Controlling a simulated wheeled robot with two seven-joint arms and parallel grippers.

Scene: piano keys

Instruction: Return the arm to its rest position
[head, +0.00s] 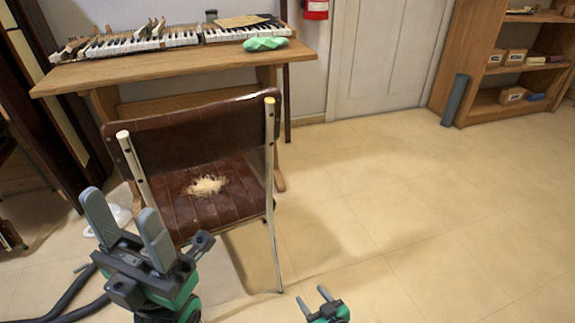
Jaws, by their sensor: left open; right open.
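My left gripper (127,229) is at the lower left, open and empty, with its two grey fingers pointing up and apart. It is in front of the brown chair, at the chair's left side in the picture. My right gripper (312,299) shows at the bottom edge, right of the chair's leg. It is open and empty over the bare floor, with most of its arm out of view. Neither gripper touches anything that I can see.
The chair (193,133) has torn padding on its seat and stands before a wooden table (190,68). On the table lie piano keys (125,45) and a green cloth-like item (265,43). A shelf (480,75) stands at the back right. The floor (420,220) on the right is clear.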

